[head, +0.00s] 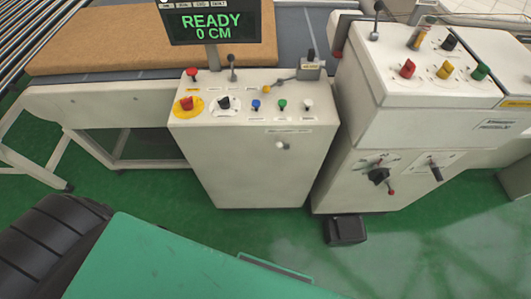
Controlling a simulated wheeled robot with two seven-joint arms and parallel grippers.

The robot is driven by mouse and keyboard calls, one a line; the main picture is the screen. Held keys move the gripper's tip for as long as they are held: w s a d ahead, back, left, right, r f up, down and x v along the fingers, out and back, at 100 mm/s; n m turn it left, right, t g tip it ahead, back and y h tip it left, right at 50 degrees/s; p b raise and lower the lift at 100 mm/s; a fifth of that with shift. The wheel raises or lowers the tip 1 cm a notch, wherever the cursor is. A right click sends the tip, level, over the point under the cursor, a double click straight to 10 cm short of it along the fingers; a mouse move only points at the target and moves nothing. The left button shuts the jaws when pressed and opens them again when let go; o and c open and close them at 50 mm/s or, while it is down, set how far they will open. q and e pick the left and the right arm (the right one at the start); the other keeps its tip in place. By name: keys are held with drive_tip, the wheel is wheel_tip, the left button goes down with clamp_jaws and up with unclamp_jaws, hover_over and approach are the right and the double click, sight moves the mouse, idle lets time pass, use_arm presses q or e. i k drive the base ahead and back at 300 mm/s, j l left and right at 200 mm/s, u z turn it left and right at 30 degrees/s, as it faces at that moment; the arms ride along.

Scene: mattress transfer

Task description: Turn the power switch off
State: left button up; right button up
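No label that I can read says which control is the power switch. A black rotary switch (378,176) with a red-tipped lever (391,191) sits on the front of the right cabinet (345,192). A black handle (436,169) is on a white plate to its right. The middle console (255,170) has a red knob on a yellow disc (186,104) and a black knob on a white plate (223,102) on its sloped top. The display (208,22) above it is lit green and reads READY, 0 CM. Neither of my grippers is in view.
Blue, green and white buttons (282,105) line the middle console. Red, yellow and green knobs (444,70) sit on the right cabinet. A brown mattress (130,45) lies on the table at the back left. A black pedal (345,230) stands on the clear green floor.

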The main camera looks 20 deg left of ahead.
sight(187, 104)
drive_tip(key=u, duration=1.3)
